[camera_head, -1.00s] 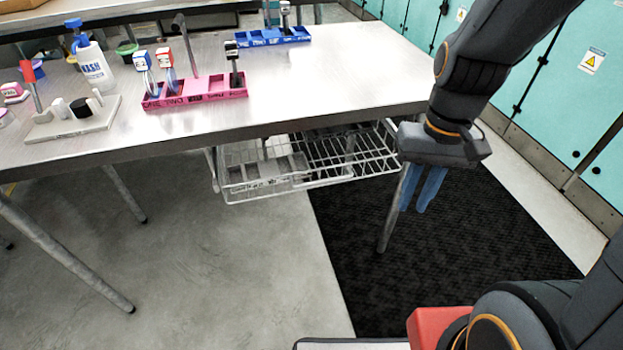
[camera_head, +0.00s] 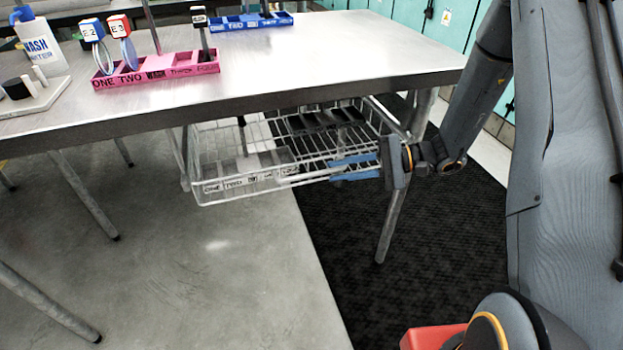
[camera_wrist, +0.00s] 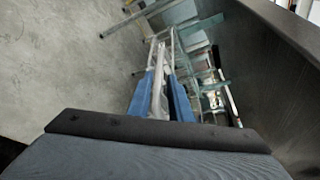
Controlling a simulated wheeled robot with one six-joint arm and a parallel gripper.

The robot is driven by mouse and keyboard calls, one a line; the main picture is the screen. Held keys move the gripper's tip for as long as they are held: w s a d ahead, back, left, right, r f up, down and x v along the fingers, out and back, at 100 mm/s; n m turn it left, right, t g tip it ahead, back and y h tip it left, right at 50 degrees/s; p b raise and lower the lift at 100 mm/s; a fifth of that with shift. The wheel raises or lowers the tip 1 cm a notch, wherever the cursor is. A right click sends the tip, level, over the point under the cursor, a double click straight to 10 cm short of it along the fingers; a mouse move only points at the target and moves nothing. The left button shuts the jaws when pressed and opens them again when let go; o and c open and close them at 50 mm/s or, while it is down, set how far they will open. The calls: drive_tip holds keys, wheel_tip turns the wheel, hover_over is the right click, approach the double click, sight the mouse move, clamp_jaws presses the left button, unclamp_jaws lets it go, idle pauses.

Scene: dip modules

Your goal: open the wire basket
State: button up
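The wire basket (camera_head: 250,190) hangs under the metal table, its white front rim and part of its wire floor showing below the tabletop edge. The tabletop hides its back. Dark items lie inside it, and small labels line its front left. My gripper (camera_head: 332,170) points left at the basket's front right, with its two blue fingers apart, one above the other. In the wrist view, the fingers (camera_wrist: 158,78) lie on either side of a pale basket rail (camera_wrist: 157,92). I cannot tell whether they touch it.
The metal tabletop (camera_head: 330,55) lies above the basket, close over my gripper. A table leg (camera_head: 392,225) stands beside and below my gripper. A pink tray (camera_head: 158,70) and a blue tray (camera_head: 250,22) stand on the table. The floor in front (camera_head: 220,290) is clear.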

sight(318, 174)
drive_tip(key=x, duration=0.7)
drive_tip(key=shift+a+f, duration=0.15)
drive_tip(key=shift+a, duration=0.15)
drive_tip(key=shift+c, duration=0.2)
clamp_jaws()
